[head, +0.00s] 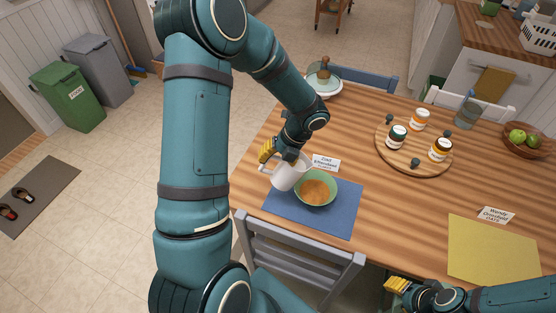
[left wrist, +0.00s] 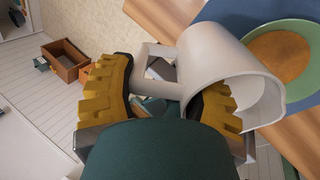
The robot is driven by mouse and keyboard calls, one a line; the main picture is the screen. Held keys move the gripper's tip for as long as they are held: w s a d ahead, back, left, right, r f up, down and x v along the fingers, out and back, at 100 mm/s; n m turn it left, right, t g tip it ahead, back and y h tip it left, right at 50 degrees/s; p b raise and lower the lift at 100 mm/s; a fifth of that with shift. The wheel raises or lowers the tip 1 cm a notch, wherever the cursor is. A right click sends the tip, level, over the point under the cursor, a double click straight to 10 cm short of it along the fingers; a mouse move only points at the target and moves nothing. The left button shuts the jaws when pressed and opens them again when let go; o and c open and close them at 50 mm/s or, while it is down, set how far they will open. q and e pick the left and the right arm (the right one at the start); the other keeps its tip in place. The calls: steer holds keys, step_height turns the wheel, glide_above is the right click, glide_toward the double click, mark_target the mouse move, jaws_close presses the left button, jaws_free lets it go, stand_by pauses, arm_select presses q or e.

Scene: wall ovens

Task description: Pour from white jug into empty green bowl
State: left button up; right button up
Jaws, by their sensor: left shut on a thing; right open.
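The white jug (head: 286,175) is held by my left gripper (head: 280,154) at the left rim of the green bowl (head: 316,203). It also shows in the left wrist view (left wrist: 207,57), where its handle lies between the yellow fingers (left wrist: 160,100) and its mouth faces right. The jug looks tilted toward the bowl; I see no stream. The bowl stands upright on a blue placemat (head: 283,212) with an orange-brown content in it, also visible in the left wrist view (left wrist: 305,45). My right gripper (head: 392,286) is open and empty near the table's front edge.
A name card (head: 326,163) stands behind the bowl. A round wooden board (head: 413,148) holds several jars. A yellow placemat (head: 492,250) lies at right. A grey chair (head: 300,250) stands in front. The table's middle is clear.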

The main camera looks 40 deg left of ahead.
arm_select(q)
steer(key=shift+s+a+f+t+h+b, duration=0.15)
steer(key=shift+f+t+h+b, duration=0.25)
steer(key=shift+f, duration=0.15)
steer(key=shift+r+h+p, duration=0.1)
steer(key=shift+h+p, duration=0.2)
steer(key=shift+r+t+h+p, duration=0.2)
steer(key=shift+t+h+p, duration=0.2)
steer(key=shift+t+p, duration=0.15)
steer(key=shift+t+h+p, duration=0.35)
steer(key=shift+h+p, duration=0.05)
steer(key=shift+p, duration=0.25)
steer(key=shift+w+d+f+t+h+p, duration=0.2)
steer(key=shift+t+h+p, duration=0.1)
steer(key=shift+p, duration=0.25)
arm_select(e)
steer(key=shift+r, duration=1.5)
steer(key=shift+d, duration=0.1)
